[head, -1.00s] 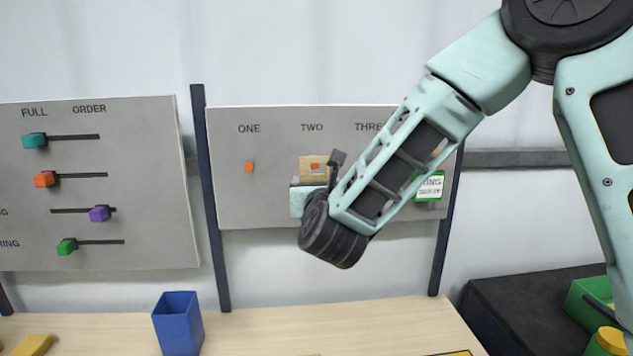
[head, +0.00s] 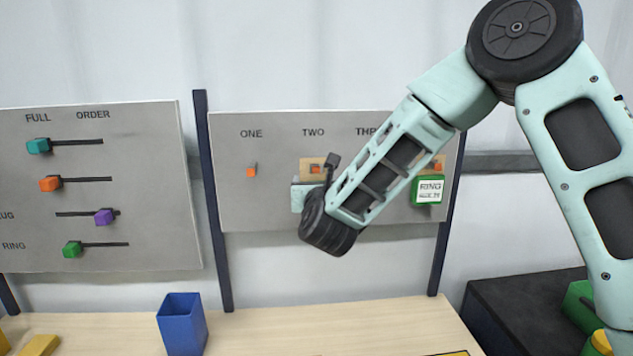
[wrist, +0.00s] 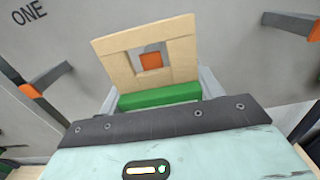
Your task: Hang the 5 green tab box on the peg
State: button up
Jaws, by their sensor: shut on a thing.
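My gripper (wrist: 160,100) is shut on a green box (wrist: 160,94) that has a tan tab (wrist: 112,62) with a square hole. The box is at the board (head: 232,205), under the label TWO. The tan tab also shows in the head view (head: 305,162), above the jaws. The orange tip of the middle peg (wrist: 151,62) shows through the hole. I cannot tell whether the peg passes through the tab or stands behind it. My wrist hides most of the box in the head view.
Peg ONE (head: 252,171) is bare on the left. A green box with a white RING label (head: 428,191) hangs at the right, under THREE. A slider board (head: 150,200) stands left. A blue bin (head: 182,325) is on the table (head: 270,335) below.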

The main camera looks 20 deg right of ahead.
aim_at(315, 175)
jog(key=w, duration=0.1)
jog(key=w+d, duration=0.1)
jog(key=w, duration=0.1)
jog(key=shift+f, duration=0.15)
